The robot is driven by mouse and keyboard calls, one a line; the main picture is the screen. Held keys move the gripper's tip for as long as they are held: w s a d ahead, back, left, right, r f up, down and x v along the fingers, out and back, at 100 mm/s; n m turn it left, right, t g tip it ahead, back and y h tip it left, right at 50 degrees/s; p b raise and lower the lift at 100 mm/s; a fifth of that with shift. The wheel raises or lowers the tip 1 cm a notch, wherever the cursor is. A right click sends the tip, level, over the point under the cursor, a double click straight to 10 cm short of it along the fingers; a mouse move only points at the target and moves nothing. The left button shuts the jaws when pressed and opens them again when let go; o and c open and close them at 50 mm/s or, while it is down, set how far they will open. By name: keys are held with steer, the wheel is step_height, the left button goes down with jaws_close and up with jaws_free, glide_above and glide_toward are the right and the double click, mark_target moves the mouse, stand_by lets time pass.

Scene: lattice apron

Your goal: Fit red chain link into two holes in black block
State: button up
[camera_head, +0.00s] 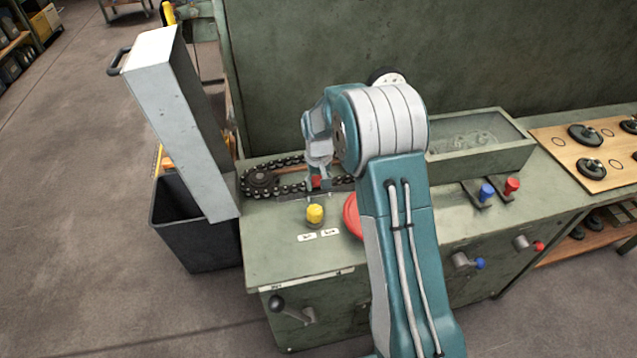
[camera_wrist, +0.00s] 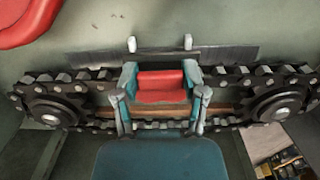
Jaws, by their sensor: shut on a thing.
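The red chain link (camera_wrist: 161,84) is between the two fingers of my gripper (camera_wrist: 162,92) in the wrist view. My gripper is shut on it. A small patch of the red link (camera_head: 316,182) also shows below my gripper (camera_head: 317,176) in the head view. The link sits at the upper run of a black chain (camera_wrist: 85,75), with dark chain blocks close on its left and right. I cannot tell whether it touches them. The holes in the black block are not visible, and I cannot tell whether the link's pins are in them.
The chain loops around a left sprocket (camera_wrist: 48,112) and a right sprocket (camera_wrist: 268,103). Two small pale pegs (camera_wrist: 131,43) stand by a dark strip behind the link. A yellow button (camera_head: 315,213) and a red disc (camera_head: 352,215) are in front of the chain on the bench.

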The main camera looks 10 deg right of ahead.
steer(key=shift+f, duration=0.25)
steer(key=o, duration=1.3)
steer(key=shift+o, duration=0.3)
steer(key=shift+r, duration=4.25)
